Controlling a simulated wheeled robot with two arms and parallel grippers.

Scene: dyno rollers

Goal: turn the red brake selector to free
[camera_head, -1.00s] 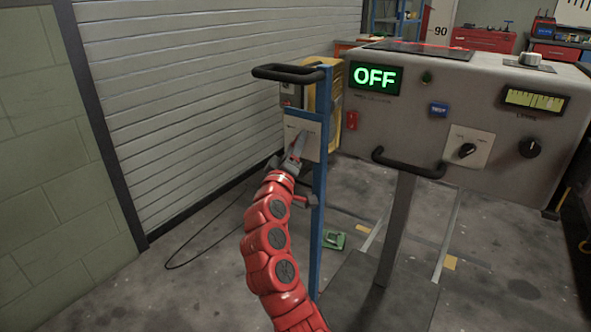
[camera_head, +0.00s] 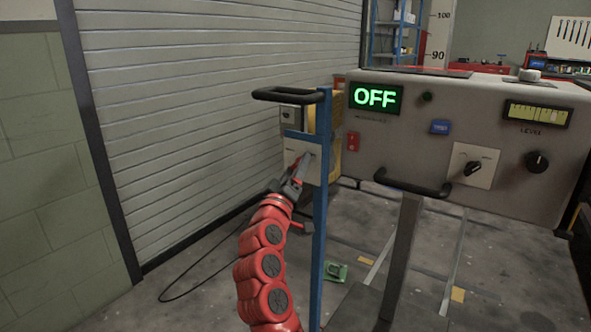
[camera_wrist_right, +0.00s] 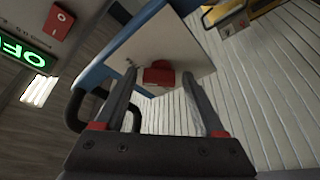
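The red brake selector (camera_wrist_right: 158,74) is a small red knob on a pale plate in the right wrist view. The same plate (camera_head: 291,152) shows in the head view on a blue upright frame (camera_head: 320,215). My right gripper (camera_head: 303,162) reaches the plate and hides the selector there. In the right wrist view, my right gripper (camera_wrist_right: 159,75) is open, with one finger on each side of the selector and gaps visible beside it. I cannot tell whether a fingertip touches the plate. My left gripper is not in view.
A grey console (camera_head: 420,125) with a green OFF display (camera_head: 376,97) stands right of the frame. A cable (camera_head: 200,265) lies on the floor by the shutter (camera_head: 200,100).

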